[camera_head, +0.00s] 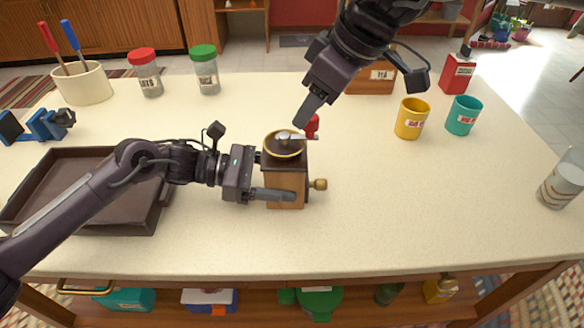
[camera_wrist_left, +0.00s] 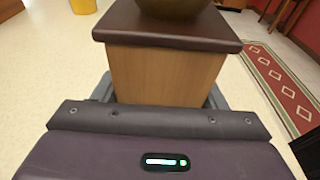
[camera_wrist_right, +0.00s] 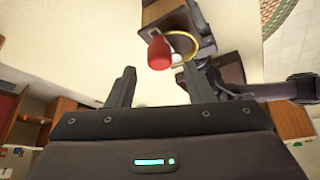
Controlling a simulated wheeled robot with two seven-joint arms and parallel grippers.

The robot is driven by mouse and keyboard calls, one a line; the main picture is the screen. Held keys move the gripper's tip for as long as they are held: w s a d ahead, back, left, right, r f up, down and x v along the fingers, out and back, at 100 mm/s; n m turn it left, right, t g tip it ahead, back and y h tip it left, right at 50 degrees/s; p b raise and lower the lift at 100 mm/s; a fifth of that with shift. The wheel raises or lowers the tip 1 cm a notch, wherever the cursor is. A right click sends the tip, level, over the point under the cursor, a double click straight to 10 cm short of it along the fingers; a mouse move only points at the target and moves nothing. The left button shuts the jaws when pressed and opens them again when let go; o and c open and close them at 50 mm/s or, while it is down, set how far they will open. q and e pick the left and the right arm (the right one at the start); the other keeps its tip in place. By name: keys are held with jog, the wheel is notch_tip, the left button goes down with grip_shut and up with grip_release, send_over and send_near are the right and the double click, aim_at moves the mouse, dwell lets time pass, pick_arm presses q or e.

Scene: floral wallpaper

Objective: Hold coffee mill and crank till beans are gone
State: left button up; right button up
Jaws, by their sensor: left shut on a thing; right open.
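The coffee mill (camera_head: 285,180) stands upright on the table, with a wooden body, a dark top, a brass-rimmed bowl and a knob at its side. Its crank arm ends in a red handle (camera_head: 312,126). My left gripper (camera_head: 278,194) is shut on the mill's wooden body, which also fills the left wrist view (camera_wrist_left: 160,75). My right gripper (camera_head: 312,108) is open, just above and beside the red handle. In the right wrist view the red handle (camera_wrist_right: 159,52) shows beyond and between the open fingers, apart from them. I cannot make out beans in the bowl.
A dark tray (camera_head: 100,222) lies on the left. Two jars, red-lidded (camera_head: 146,72) and green-lidded (camera_head: 205,68), stand at the back. Yellow (camera_head: 411,118) and teal (camera_head: 463,115) mugs stand right. The table (camera_head: 420,210) is clear at front right.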

jog(key=shift+f, duration=1.1)
